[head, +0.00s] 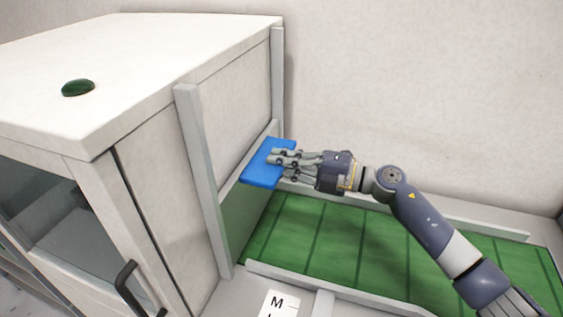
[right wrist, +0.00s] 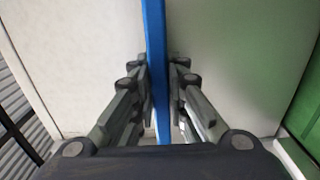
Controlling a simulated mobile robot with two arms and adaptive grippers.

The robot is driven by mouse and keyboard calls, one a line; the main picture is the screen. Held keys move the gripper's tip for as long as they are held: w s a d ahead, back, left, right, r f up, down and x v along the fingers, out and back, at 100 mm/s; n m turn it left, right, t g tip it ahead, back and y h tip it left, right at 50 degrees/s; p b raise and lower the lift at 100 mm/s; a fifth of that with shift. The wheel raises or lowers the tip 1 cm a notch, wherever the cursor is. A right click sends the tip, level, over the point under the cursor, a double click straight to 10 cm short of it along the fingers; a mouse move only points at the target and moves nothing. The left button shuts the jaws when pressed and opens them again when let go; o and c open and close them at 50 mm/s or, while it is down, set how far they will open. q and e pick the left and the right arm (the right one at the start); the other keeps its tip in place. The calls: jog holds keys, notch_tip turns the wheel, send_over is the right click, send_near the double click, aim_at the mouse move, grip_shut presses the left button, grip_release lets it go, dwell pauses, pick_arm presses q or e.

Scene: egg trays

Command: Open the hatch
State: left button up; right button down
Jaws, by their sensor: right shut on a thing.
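The hatch is a pale panel (head: 236,99) between upright side rails in the side of a white cabinet (head: 167,210). A blue plate (head: 259,173) sticks out from the panel's lower edge as its handle. My right gripper (head: 274,158) is shut on the blue plate, with fingers on both sides of it. In the right wrist view the blue plate (right wrist: 155,60) stands edge-on between the fingers. Below the plate the opening shows green inside. My left gripper is not in view.
A green segmented belt (head: 330,240) with pale side rails (head: 335,300) runs to the right from the opening. A wall stands behind it. A white label (head: 279,303) lies near the front.

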jog(key=shift+r, duration=0.1)
notch_tip(320, 180, up, 20)
jog(key=p, duration=1.4)
jog(key=shift+p, duration=0.4)
jog(key=c, duration=1.6)
grip_release()
jog(key=v, duration=1.2)
